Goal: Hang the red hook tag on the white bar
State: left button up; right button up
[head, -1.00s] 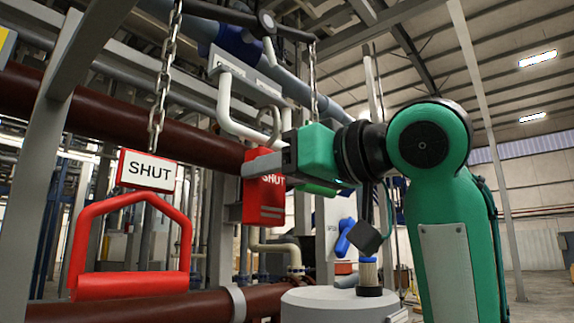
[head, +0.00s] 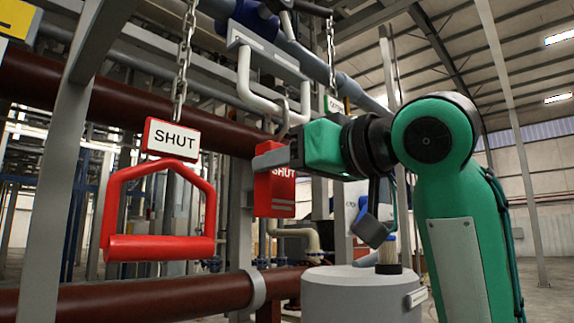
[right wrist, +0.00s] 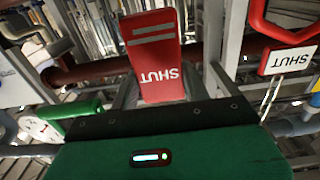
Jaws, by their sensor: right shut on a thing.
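The red hook tag (head: 275,193), lettered SHUT, hangs upright below my right gripper (head: 270,158), which is shut on its upper part. It also shows in the right wrist view (right wrist: 158,58), between the fingers. The tag's grey hook (head: 284,122) rises above the gripper. The white bar (head: 246,82) is a U-shaped rod under a grey bracket. In the head view the hook's upper part overlaps the bar's lower run near its right end. I cannot tell whether the hook is around the bar or only in line with it. My left gripper is out of view.
A red triangular handle (head: 160,247) with a white SHUT sign (head: 172,139) hangs on a chain at the left. A dark red pipe (head: 120,108) runs behind. A grey drum (head: 360,292) stands below my right arm.

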jog(key=o, duration=1.1)
jog(key=shift+s+d, duration=0.1)
jog(key=b+v, duration=0.5)
jog(key=v, duration=0.8)
jog(key=shift+s+d, duration=0.25)
